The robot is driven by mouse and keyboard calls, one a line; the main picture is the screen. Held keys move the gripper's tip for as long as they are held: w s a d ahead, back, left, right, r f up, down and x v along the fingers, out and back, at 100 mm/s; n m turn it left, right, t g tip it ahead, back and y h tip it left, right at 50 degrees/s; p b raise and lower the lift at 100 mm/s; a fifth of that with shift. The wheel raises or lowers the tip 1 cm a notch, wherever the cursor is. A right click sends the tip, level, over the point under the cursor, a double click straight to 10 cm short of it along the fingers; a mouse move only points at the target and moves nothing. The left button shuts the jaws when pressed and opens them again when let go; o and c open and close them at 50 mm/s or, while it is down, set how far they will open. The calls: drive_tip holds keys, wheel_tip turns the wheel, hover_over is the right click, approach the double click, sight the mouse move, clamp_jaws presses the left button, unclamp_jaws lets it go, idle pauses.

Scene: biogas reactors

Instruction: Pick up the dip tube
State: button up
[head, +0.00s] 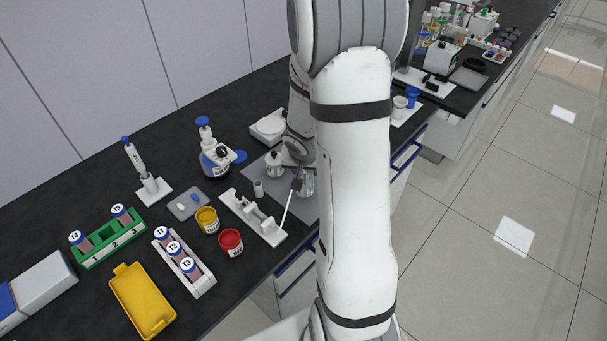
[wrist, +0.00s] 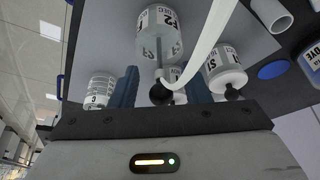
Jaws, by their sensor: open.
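A slim white tube (head: 289,210), which I take as the dip tube, slants between a dark part beside the arm and the white rack (head: 242,208) in the head view. In the wrist view the white tube (wrist: 202,45) curves from the top edge down to a black ball (wrist: 160,93) below a labelled bottle (wrist: 159,35). My gripper (wrist: 159,87) is open, with a blue finger on either side of the ball. I cannot tell whether they touch it. In the head view my arm hides much of the gripper and bottle.
Two more labelled bottles (wrist: 102,90) (wrist: 224,72) flank the gripper closely. Left of the white rack stand red (head: 230,243) and yellow (head: 207,220) pots. A blue-capped bottle (head: 213,157) is behind. A yellow tray (head: 142,300) lies front left.

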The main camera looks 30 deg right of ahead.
drive_tip(key=shift+c, duration=0.4)
clamp_jaws()
drive_tip(key=shift+r, duration=0.1)
